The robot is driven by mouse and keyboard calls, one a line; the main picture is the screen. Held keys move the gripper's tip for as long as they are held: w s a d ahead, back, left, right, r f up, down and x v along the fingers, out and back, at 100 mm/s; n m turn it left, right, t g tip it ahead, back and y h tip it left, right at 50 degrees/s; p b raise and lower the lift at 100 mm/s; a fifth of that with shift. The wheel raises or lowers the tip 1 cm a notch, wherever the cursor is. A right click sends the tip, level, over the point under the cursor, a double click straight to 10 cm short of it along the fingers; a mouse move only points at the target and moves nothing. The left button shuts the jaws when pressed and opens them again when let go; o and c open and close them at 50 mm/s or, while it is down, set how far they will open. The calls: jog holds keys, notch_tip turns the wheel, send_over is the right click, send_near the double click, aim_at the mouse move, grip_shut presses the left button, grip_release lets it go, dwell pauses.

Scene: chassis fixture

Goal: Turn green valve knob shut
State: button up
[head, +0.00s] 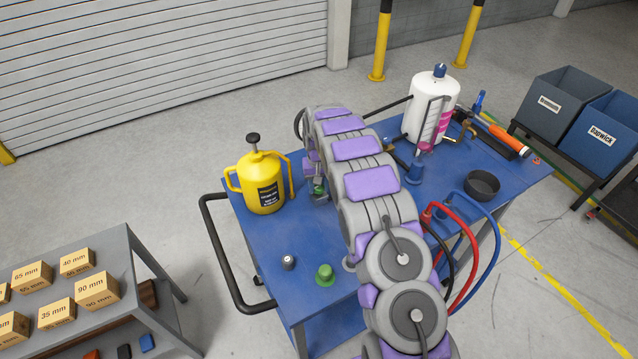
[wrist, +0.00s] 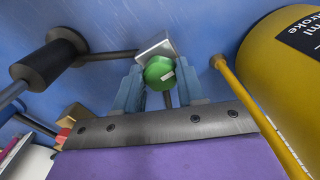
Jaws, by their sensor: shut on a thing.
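The green valve knob (wrist: 159,73) shows in the wrist view as a faceted green cap with a small white mark, in front of a grey metal block (wrist: 155,47). My gripper (wrist: 160,88) has a finger on each side of the knob and is shut on it. In the head view the knob (head: 319,190) is a small green patch beside my gripper (head: 316,183), above the blue cart top (head: 290,240). My arm hides part of this spot, and the fingertip contact is partly hidden.
A yellow pump jug (head: 262,182) stands close left of my gripper. Another green knob-like part (head: 324,275) and a small dark-topped knob (head: 289,262) are at the near end. A white canister (head: 432,108), black bowl (head: 482,185) and red and blue hoses (head: 478,228) lie right of my arm.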

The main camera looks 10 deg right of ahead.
aim_at(318, 187)
jog(key=shift+w+m, duration=0.1)
jog(key=shift+m, duration=0.6)
jog(key=o, duration=1.1)
jog(key=shift+a, duration=0.1)
jog(key=shift+c, duration=0.2)
jog(key=shift+r, duration=0.1)
notch_tip(318, 187, up, 17)
jog(key=p, duration=0.1)
jog(key=shift+p, duration=0.3)
jog(key=shift+r, duration=0.1)
